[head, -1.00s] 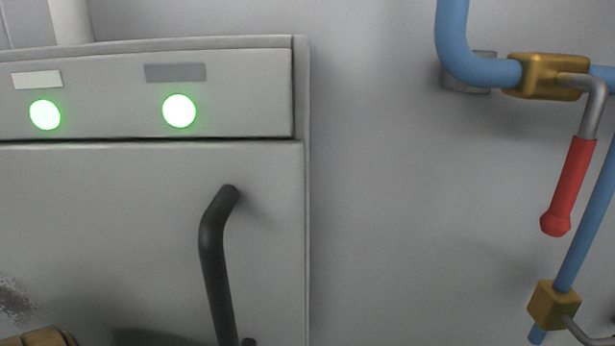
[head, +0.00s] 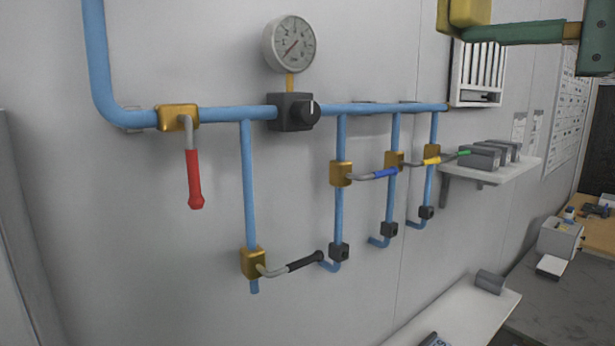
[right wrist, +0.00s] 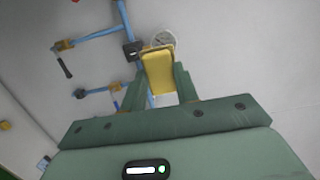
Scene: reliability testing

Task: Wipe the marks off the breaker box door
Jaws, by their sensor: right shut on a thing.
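My right gripper (right wrist: 158,84) is shut on a yellow block (right wrist: 157,70), which sits between its two green fingers in the right wrist view. In the head view the yellow block (head: 463,12) and part of my green right gripper (head: 478,33) show at the top right, cut by the frame's edge. The block is held up in the air. Only a sliver of the grey cabinet (head: 14,260) shows at the left edge of the head view. Its door front and any marks are out of view. My left gripper is not in view.
Blue pipes (head: 247,180) with brass valves, a red lever (head: 194,180) and a round gauge (head: 289,44) stand out from the wall. A shelf (head: 500,172) holds grey boxes. A pale bench (head: 455,318) is at the lower right.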

